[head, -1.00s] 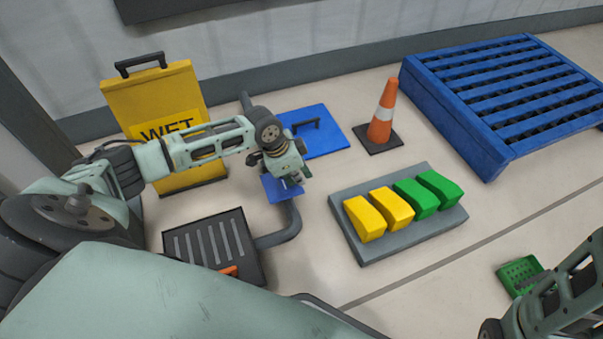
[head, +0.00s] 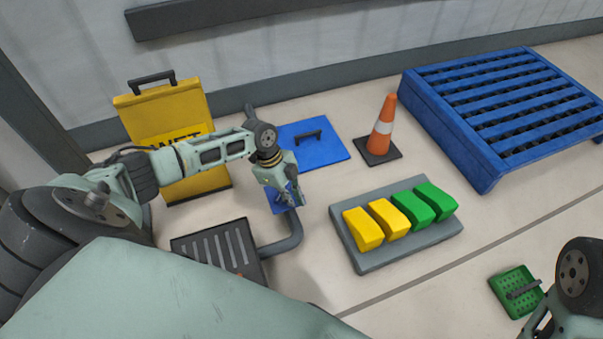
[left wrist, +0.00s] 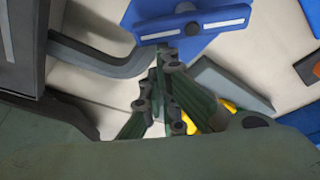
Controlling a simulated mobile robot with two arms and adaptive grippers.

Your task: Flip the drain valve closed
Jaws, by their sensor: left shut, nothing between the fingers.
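The drain valve has a blue bar handle (left wrist: 195,25) with white stripes and a dark centre bolt, over a blue plate (left wrist: 232,44). In the left wrist view the bar lies roughly level, across the line of the grey pipe (left wrist: 105,62). In the head view the valve (head: 278,197) is largely hidden by my left gripper (head: 294,202). My left gripper is shut and empty; its fingertips (left wrist: 165,58) appear just below the handle's middle. I cannot tell whether they touch it. My right gripper (head: 538,325) is partly cut off at the lower right.
The pipe runs to a dark drain grate (head: 215,252). A yellow wet-floor sign (head: 165,115), blue hatch (head: 325,150), orange cone (head: 383,125), blue pallet (head: 500,110) and grey tray (head: 375,262) with yellow and green blocks stand around. A green basket (head: 508,285) is at right.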

